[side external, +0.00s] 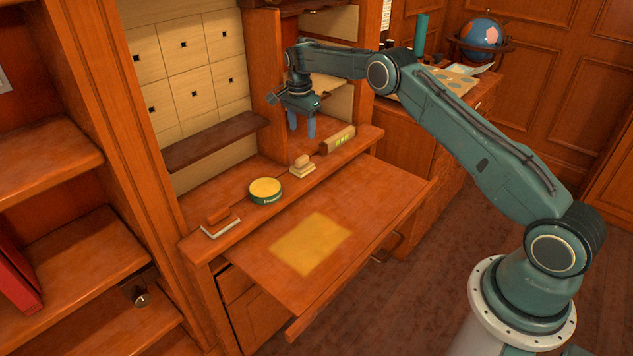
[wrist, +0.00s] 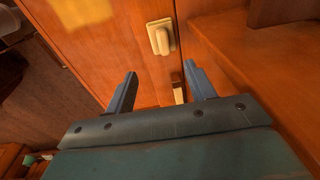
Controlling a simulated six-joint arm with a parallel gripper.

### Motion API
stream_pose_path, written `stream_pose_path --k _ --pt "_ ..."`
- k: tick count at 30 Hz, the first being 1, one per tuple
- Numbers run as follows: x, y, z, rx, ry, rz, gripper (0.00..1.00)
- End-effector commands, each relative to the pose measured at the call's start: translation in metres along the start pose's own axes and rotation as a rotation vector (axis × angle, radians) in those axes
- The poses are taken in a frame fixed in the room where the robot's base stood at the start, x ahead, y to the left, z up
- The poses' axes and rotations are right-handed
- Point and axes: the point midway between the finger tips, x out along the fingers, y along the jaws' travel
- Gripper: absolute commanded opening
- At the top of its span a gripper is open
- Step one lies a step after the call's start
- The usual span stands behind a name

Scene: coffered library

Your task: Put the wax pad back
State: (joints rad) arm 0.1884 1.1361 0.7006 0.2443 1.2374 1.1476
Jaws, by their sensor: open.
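My gripper (side external: 301,128) hangs open and empty above the back of the desk, fingers pointing down. Both fingers show in the wrist view (wrist: 160,88). A round green tin with a yellow top (side external: 265,190) stands on the desk ledge; its label is too small to read. A small cream block with a knob (side external: 302,166) sits to its right on the ledge, and shows beyond the fingers in the wrist view (wrist: 161,37). A brown-topped pale block (side external: 220,222) lies at the ledge's left end. I cannot tell which is the wax pad.
A long wooden block with yellow-green marks (side external: 338,140) lies at the ledge's right. A yellow sheet (side external: 312,243) lies on the pull-out board (side external: 375,215), otherwise clear. A dark shelf (side external: 215,140) juts out at left; an upright wooden panel (side external: 266,80) stands close beside my gripper.

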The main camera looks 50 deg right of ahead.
Motion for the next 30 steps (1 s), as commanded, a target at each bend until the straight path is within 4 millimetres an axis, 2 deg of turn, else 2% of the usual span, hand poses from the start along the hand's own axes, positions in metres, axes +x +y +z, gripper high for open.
stream_pose_path --k 5,8,14,23,30 --pt "-0.015 0.001 0.002 -0.027 0.002 -0.011 0.55" --pt "-0.031 0.004 0.005 -0.063 0.004 -0.022 0.55" --pt "-0.082 0.018 0.014 -0.181 0.012 -0.055 0.55" --pt "-0.162 0.059 0.033 -0.39 0.032 -0.114 0.55" --pt "-0.214 0.104 0.048 -0.555 0.053 -0.16 0.55"
